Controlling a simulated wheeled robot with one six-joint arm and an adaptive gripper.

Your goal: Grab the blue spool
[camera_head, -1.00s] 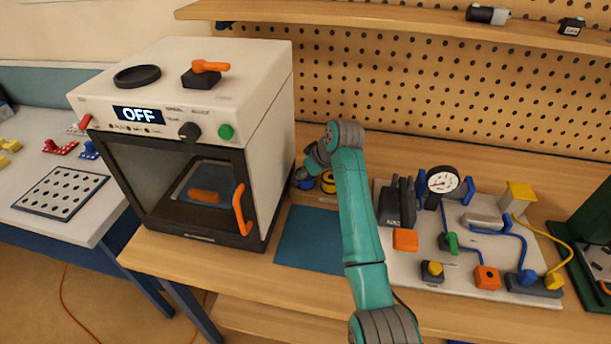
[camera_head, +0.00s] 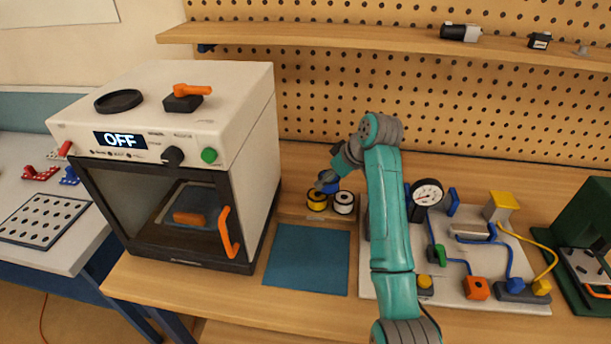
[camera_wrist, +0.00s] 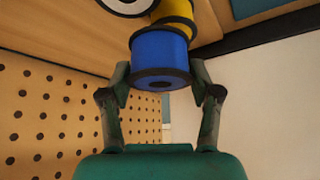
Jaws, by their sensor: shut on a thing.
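The blue spool (camera_wrist: 160,55) with dark rims sits between the two fingers of my gripper (camera_wrist: 161,85) in the wrist view. My gripper is shut on it, one finger against each side. In the head view, my gripper (camera_head: 327,180) is at the back of the bench, right of the printer-like machine, and the blue spool (camera_head: 331,188) shows only in part beneath it. A yellow spool (camera_head: 317,201) and a white spool (camera_head: 344,203) stand close by; in the wrist view the yellow spool (camera_wrist: 178,10) is right beside the blue one.
A white machine (camera_head: 262,130) with an orange door handle stands to the left. A blue mat (camera_head: 308,262) lies bare in front of the spools. A board (camera_head: 455,293) with a gauge, blocks and cables lies to the right. The pegboard (camera_head: 400,85) and shelf are behind.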

